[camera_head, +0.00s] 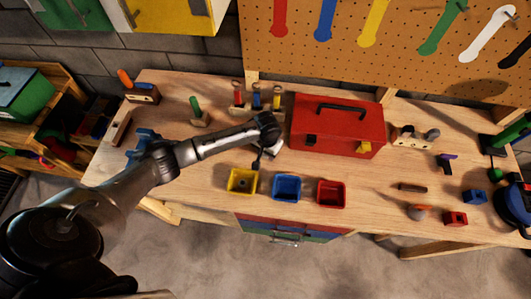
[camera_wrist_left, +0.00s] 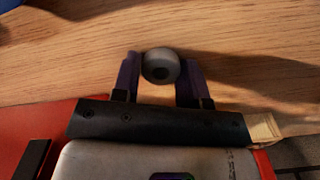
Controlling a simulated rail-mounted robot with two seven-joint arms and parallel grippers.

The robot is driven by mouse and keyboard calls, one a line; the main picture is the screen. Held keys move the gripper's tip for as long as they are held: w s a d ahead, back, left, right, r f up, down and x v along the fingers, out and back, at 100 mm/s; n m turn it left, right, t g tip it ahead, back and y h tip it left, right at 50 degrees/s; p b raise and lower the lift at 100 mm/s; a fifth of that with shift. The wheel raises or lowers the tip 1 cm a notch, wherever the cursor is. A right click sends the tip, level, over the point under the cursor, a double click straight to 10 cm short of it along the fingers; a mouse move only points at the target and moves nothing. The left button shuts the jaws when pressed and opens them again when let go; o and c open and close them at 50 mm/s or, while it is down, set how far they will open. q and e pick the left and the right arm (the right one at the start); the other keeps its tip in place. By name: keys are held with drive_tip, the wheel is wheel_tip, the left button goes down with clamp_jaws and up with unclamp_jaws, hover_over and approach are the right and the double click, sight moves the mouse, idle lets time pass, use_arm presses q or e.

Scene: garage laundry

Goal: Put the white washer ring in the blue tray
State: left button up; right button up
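In the head view my left gripper (camera_head: 257,163) points down above the bench, behind the gap between the yellow and blue trays. The ring cannot be made out there. The blue tray (camera_head: 286,188) stands in the middle of the tray row and looks empty. My right gripper is in neither view.
A yellow tray (camera_head: 242,181) and a red tray (camera_head: 331,193) flank the blue one. A red toolbox (camera_head: 337,125) stands close behind, right of my left gripper. Several handled tools (camera_head: 239,96) stand in holders at the back.

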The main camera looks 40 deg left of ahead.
use_arm(q)
drive_tip(key=c, duration=0.6)
drive_tip(key=shift+o, duration=0.2)
